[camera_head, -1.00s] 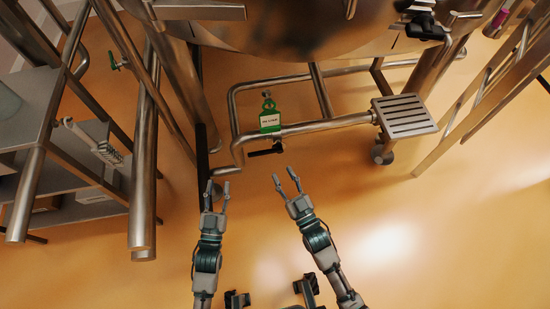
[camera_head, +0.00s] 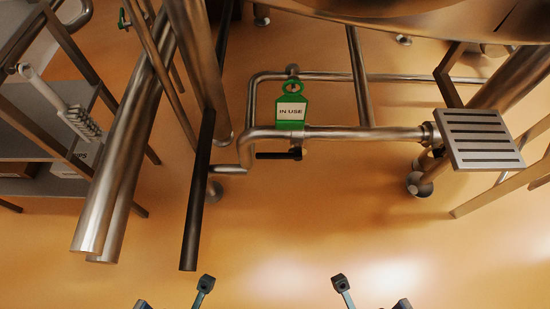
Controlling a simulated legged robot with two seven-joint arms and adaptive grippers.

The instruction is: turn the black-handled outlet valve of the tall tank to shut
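The outlet valve's black handle (camera_head: 272,155) lies level just below the steel outlet pipe (camera_head: 365,132), with its knob at the right under the tag. A green tag (camera_head: 291,110) reading "IN USE" hangs at the valve and hides part of it. The underside of the tall steel tank (camera_head: 430,28) crosses the top right. My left gripper (camera_head: 172,294) and my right gripper (camera_head: 370,294) show only as fingertips at the bottom edge. Both have their fingers spread and look empty. Both are well below the handle in the picture, not touching it.
A black post (camera_head: 198,190) and thick steel legs (camera_head: 125,160) stand left of the valve. A slatted steel step (camera_head: 480,138) is at the right. A shelf (camera_head: 30,185) with a brush (camera_head: 72,115) is at far left. The orange floor before the valve is clear.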

